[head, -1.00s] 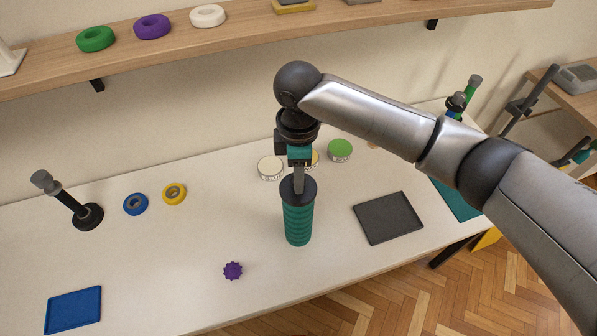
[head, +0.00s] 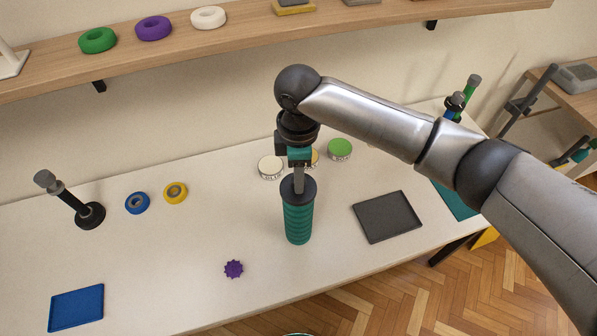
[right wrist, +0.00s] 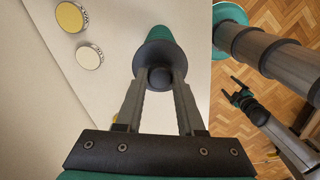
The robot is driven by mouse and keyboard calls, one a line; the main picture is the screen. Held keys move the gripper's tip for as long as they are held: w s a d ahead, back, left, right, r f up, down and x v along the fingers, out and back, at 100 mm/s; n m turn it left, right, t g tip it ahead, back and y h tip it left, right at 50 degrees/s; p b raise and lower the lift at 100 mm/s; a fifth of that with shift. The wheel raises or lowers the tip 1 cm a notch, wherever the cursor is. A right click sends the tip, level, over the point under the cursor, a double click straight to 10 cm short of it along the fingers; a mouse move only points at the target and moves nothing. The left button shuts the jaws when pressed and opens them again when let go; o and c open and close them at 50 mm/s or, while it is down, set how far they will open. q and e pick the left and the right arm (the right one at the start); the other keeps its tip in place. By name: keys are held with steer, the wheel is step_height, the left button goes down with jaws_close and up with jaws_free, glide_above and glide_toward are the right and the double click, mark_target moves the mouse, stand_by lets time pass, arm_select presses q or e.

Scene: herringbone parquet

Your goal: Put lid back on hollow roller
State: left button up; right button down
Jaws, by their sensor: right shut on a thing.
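The hollow roller (head: 298,223) is a teal ribbed cylinder standing upright on the white table. Its dark lid (head: 287,196), a wide disc with a round knob, is at the roller's top end and lines up with it. I cannot tell whether a thin gap is left under the lid. My right gripper (head: 298,186) points straight down from above, shut on the lid's knob. In the right wrist view the knob (right wrist: 160,78) sits between the fingertips, with the teal roller (right wrist: 160,32) beyond the disc. My left gripper (right wrist: 231,92) shows there over the floor, fingers apart.
A dark grey tray (head: 388,217) lies right of the roller and a purple star-shaped piece (head: 233,269) to its front left. Tins, including a green-topped one (head: 340,149), stand behind. A blue tray (head: 76,308) and a dark post (head: 75,203) are at left.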

steer(key=shift+f+p, duration=0.1)
steer(key=shift+p, duration=1.15)
stand_by(1.3)
stand_by(0.4)
jaws_free()
stand_by(0.5)
step_height(320, 180, up, 3)
steer(key=p, duration=0.3)
steer(key=shift+f, duration=0.15)
steer(key=shift+r, duration=2.15)
steer(key=shift+c, duration=0.4)
